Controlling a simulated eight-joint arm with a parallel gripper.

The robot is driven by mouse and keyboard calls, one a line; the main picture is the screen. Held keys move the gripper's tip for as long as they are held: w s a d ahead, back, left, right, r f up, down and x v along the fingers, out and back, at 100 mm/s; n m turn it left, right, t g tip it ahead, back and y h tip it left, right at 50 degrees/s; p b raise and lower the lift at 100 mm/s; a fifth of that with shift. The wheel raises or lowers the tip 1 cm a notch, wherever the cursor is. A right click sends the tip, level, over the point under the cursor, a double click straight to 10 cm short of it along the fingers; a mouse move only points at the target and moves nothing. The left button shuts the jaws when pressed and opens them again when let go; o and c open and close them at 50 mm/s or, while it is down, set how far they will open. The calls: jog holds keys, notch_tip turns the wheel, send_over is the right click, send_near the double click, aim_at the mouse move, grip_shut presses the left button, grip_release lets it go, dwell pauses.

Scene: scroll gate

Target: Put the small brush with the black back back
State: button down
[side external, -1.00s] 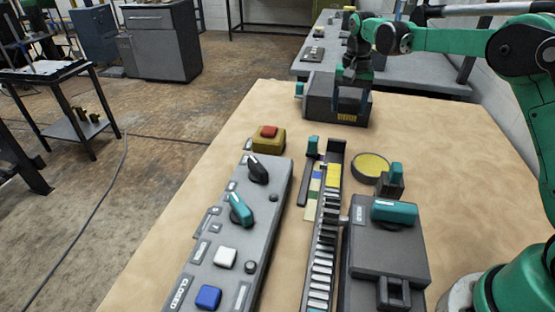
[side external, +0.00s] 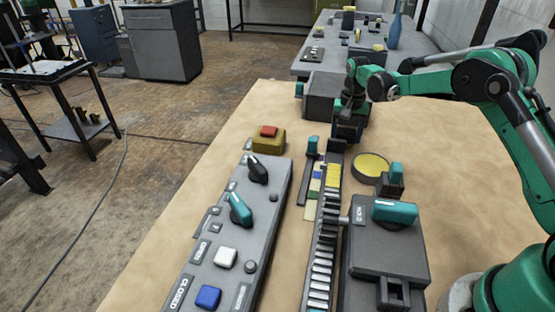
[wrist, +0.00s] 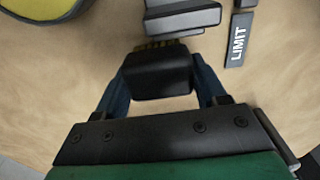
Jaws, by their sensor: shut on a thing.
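The small brush (wrist: 158,77) has a black back and a strip of yellow bristles, seen in the wrist view. My gripper (wrist: 160,82) is shut on it, with a blue finger on each side. The bristles face away from my palm, close to the grey end of the toothed track; I cannot tell whether they touch it. In the side view my gripper (side external: 348,130) is low over the table, just beyond the track's far end. The brush is hard to make out there.
The toothed track (side external: 322,245) runs between a grey control panel (side external: 228,225) and a grey housing (side external: 385,250). A yellow-topped disc (side external: 370,164) lies right of the track. A dark box (side external: 318,95) stands behind my gripper.

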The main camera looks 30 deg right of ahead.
aim_at(347, 129)
jog(key=shift+c, duration=0.3)
grip_release()
jog(key=shift+f, duration=0.1)
jog(key=s+a+r+n+t, duration=0.1)
jog(key=s+a+r, duration=0.1)
jog(key=r, duration=0.6)
jog(key=s+a+r+n+t, duration=0.1)
jog(key=a+r, duration=0.1)
jog(key=r, duration=0.7)
jog(key=s+a+f+n+t, duration=0.2)
jog(key=s+a+n, duration=0.1)
jog(key=s, duration=0.4)
jog(key=s+a+f+n+t, duration=0.2)
jog(key=s+a+n+t, duration=0.1)
jog(key=s, duration=0.5)
jog(key=a+n, duration=0.1)
jog(key=a, duration=0.1)
jog(key=shift+a, duration=0.35)
